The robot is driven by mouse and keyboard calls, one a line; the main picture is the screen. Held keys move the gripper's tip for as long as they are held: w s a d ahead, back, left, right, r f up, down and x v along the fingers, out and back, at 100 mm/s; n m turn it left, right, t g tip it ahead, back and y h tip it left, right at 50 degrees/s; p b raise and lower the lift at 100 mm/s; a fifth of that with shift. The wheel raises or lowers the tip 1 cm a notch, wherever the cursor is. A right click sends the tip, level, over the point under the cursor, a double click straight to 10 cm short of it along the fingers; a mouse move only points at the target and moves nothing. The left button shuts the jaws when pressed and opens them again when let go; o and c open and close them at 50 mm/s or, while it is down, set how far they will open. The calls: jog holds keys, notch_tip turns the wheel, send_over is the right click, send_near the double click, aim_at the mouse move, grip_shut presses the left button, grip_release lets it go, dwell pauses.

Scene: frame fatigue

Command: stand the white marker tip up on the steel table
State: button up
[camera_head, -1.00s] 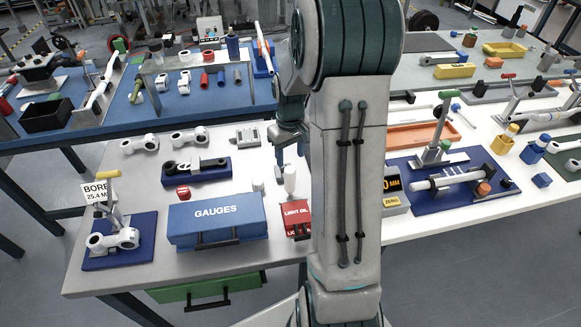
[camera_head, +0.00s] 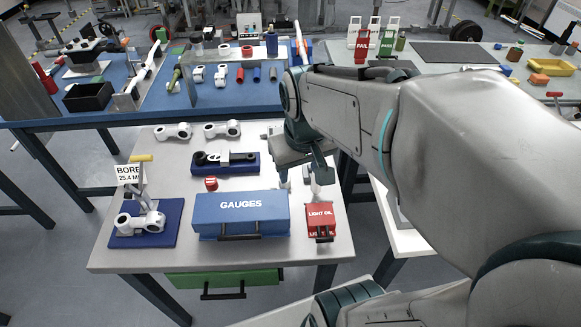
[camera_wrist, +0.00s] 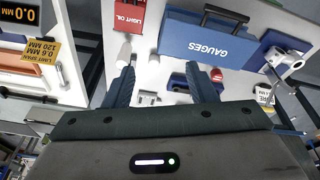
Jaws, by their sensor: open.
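The steel table (camera_head: 110,255) is the light grey bench in front of me. My gripper (camera_head: 301,172) hangs over its right part, fingers pointing down, near the red LIGHT OIL box. In the wrist view my gripper (camera_wrist: 161,70) has its two fingers wide apart with nothing held between them. A small white upright piece (camera_wrist: 124,52) stands by one fingertip, below the red box in that view. I cannot tell whether it is the white marker. In the head view the arm and fingers hide most of that spot.
The blue GAUGES box (camera_head: 240,212) and red LIGHT OIL box (camera_head: 320,220) stand near the front edge. A blue block with a dark link (camera_head: 225,163), a red knob (camera_head: 211,184) and a bore stand on a blue plate (camera_head: 170,235) lie left. The front left corner is bare.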

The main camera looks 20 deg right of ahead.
jog(key=shift+t, duration=0.4)
jog(key=s, duration=0.1)
jog(key=s+a, duration=0.1)
jog(key=s, duration=0.1)
jog(key=s+a, duration=0.1)
jog(key=s, duration=0.1)
jog(key=shift+r, duration=0.15)
dwell(0.4)
